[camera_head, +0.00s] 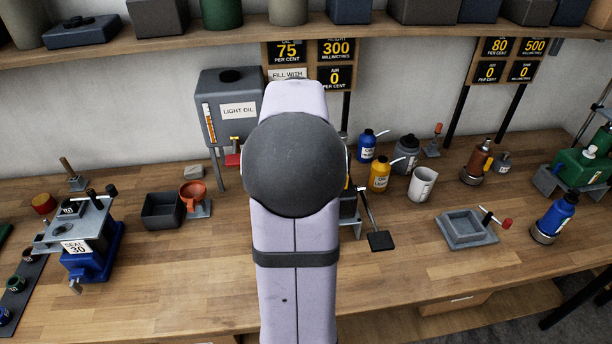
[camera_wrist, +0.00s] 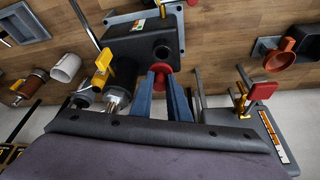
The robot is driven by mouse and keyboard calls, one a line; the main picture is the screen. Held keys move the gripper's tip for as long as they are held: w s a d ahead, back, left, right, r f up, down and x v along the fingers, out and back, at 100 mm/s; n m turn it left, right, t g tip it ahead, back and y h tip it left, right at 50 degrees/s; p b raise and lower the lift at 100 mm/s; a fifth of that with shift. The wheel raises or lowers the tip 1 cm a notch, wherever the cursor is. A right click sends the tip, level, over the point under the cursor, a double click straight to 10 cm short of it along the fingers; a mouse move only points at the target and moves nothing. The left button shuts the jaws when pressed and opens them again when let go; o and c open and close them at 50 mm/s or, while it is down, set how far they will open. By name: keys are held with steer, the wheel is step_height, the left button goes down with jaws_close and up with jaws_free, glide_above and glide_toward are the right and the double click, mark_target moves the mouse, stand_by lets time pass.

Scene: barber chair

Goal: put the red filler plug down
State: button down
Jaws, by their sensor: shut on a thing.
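My gripper (camera_wrist: 161,76) shows in the wrist view with two blue fingers. It is shut on the red filler plug (camera_wrist: 162,67), whose red top shows between the fingertips. Just beyond the plug is a dark grey housing (camera_wrist: 118,50) with a round dark hole (camera_wrist: 161,52) in its top. The plug appears close to this hole; I cannot tell whether it touches the housing. In the head view my own arm hides the gripper, the plug and most of the housing.
The head view shows an orange funnel (camera_head: 192,193), a dark open bin (camera_head: 162,211) and a grey square tray (camera_head: 466,228).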

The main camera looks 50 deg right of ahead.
steer(key=shift+r+b, duration=0.5)
steer(key=shift+r, duration=2)
steer(key=shift+f, duration=0.1)
steer(key=shift+s+d+f+b, duration=0.1)
steer(key=shift+s+f+b, duration=0.05)
steer(key=shift+f+b, duration=0.55)
steer(key=b, duration=0.2)
steer(key=f+b, duration=0.1)
steer(key=b, duration=0.1)
steer(key=shift+s+d+f, duration=0.1)
steer(key=shift+s+f, duration=0.15)
steer(key=shift+s, duration=0.1)
steer(key=s+a+f+m+g+y+b, duration=0.1)
steer(key=s+a+f+m+g+b, duration=0.2)
steer(key=s+a+f+m, duration=0.2)
steer(key=s+a+f+m+g+y+b, duration=0.1)
steer(key=s+a+f+m+g+b, duration=0.2)
steer(key=s+f+m, duration=0.9)
steer(key=s+a+m, duration=0.1)
steer(key=s+a, duration=0.1)
steer(key=a, duration=0.1)
steer(key=shift+a+b, duration=0.15)
steer(key=shift+b, duration=0.15)
steer(key=shift+s+f, duration=0.1)
steer(key=shift+f, duration=0.1)
